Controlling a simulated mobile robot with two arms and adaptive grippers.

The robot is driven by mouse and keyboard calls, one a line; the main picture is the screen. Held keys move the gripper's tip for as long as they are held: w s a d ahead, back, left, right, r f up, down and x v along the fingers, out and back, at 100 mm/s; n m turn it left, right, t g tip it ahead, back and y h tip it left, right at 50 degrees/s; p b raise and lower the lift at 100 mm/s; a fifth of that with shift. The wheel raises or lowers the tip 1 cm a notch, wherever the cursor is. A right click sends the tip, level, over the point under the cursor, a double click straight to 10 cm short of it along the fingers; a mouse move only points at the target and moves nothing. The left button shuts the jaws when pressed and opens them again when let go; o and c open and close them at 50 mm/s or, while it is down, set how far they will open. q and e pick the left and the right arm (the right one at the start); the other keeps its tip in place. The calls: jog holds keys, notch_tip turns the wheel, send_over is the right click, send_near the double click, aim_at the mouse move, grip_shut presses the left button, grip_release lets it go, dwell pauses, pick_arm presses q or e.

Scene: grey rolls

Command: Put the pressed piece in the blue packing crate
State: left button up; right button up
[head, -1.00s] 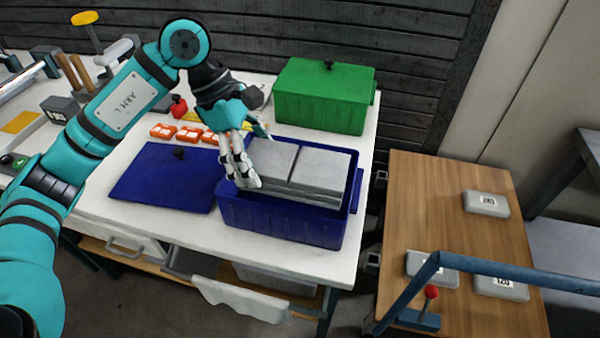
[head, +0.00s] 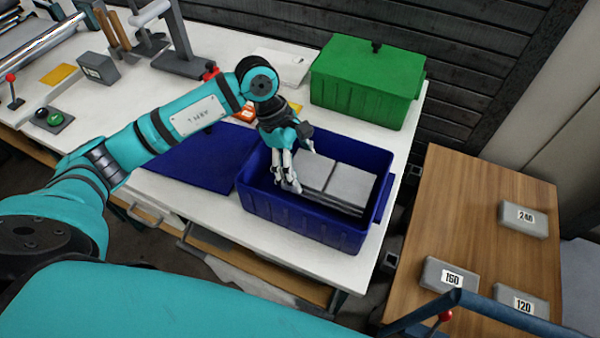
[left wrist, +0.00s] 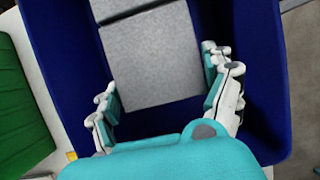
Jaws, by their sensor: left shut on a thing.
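The blue packing crate (head: 300,222) stands open on the white table's front right corner. Grey slabs lie inside it, two side by side on top, with edges of others showing beneath. The pressed piece (head: 315,170) appears to be the left one of the top two. My left gripper (head: 287,172) reaches down into the crate's left part. In the left wrist view its fingers (left wrist: 165,100) stand on both sides of the near grey slab (left wrist: 152,62) and are shut on it. Whether the slab rests on those below is hidden. My right gripper is not in view.
A closed green crate (head: 365,90) stands behind the blue one. A flat dark blue lid (head: 200,160) lies to its left. On the right, a wooden table (head: 465,220) holds grey blocks labelled 240 (head: 523,219), 160 and 120, with a blue rail in front.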

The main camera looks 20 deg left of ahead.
pick_arm(q)
jog(key=shift+f, duration=0.55)
notch_tip(320, 180, down, 2)
jog(key=shift+f+p, duration=0.2)
jog(key=shift+p, duration=0.1)
jog(key=shift+f, duration=0.4)
jog(key=o, duration=1.1)
jog(key=shift+f, duration=0.1)
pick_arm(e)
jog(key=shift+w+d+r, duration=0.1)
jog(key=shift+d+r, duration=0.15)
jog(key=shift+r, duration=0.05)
